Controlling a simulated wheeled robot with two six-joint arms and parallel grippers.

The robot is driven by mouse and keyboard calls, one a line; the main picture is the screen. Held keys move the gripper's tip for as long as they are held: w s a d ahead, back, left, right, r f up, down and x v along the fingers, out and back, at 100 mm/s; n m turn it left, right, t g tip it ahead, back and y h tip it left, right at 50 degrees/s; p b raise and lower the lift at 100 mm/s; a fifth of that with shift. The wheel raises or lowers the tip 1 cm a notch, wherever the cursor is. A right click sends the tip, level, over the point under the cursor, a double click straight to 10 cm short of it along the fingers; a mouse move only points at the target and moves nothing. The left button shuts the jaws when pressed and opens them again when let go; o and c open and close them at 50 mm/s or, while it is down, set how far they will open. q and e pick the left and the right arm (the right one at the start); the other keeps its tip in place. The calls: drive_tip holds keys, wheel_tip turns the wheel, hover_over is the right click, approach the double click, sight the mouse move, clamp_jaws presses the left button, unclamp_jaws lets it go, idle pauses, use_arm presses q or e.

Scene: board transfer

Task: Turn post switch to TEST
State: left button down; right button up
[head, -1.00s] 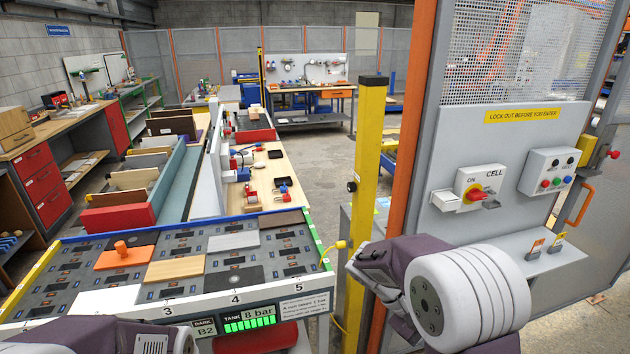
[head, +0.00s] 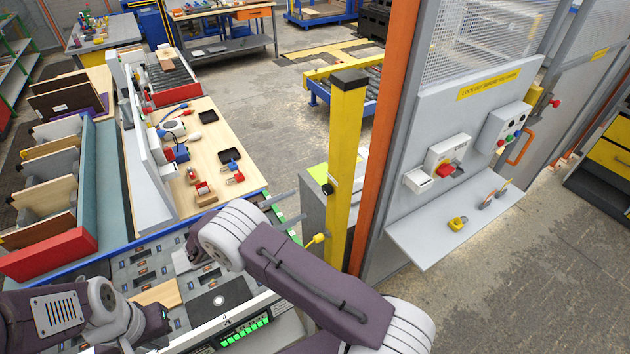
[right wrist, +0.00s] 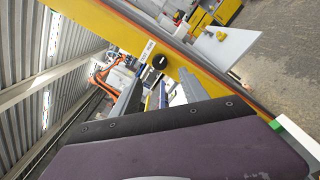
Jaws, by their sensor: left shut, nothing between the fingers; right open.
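The yellow post (head: 345,160) carries a small black knob switch (head: 327,188) on its left side. In the right wrist view the black knob (right wrist: 159,62) sits on the yellow post beside a small white label (right wrist: 147,49), whose wording is too small to read surely. My right gripper (head: 298,206) is open and empty, its two grey fingers pointing at the post just left of the knob. In the right wrist view the fingers (right wrist: 160,82) lie on either side below the knob, apart from it. My left gripper (head: 155,322) is shut and empty at the lower left, over the board table.
A grey cabinet (head: 313,215) stands behind the post. An orange post (head: 382,150) and a grey panel with a shelf (head: 440,232) stand to the right; a yellow padlock (head: 457,223) lies on the shelf. The board table (head: 150,262) is below my right arm.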

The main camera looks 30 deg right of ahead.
sight(324, 191)
drive_tip(key=d+p, duration=0.2)
drive_tip(key=d, duration=0.1)
drive_tip(key=w+d+p, duration=0.1)
drive_tip(key=d, duration=0.1)
drive_tip(key=shift+w+d+r+p, duration=0.1)
drive_tip(key=shift+r+p, duration=0.15)
drive_tip(key=shift+p, duration=0.15)
drive_tip(key=d, duration=0.2)
drive_tip(key=d+p, duration=0.1)
drive_tip(key=shift+s+d+f+p, duration=0.1)
drive_tip(key=shift+s+d+p, duration=0.1)
drive_tip(key=shift+d+p, duration=0.15)
drive_tip(key=shift+s+d, duration=0.1)
drive_tip(key=shift+d, duration=0.05)
drive_tip(key=shift+f, duration=0.15)
drive_tip(key=shift+w+a, duration=0.2)
drive_tip(key=shift+w, duration=0.1)
drive_tip(key=c, duration=0.9)
use_arm(q)
wheel_tip(324, 191, up, 6)
drive_tip(key=shift+f, duration=0.25)
use_arm(e)
clamp_jaws()
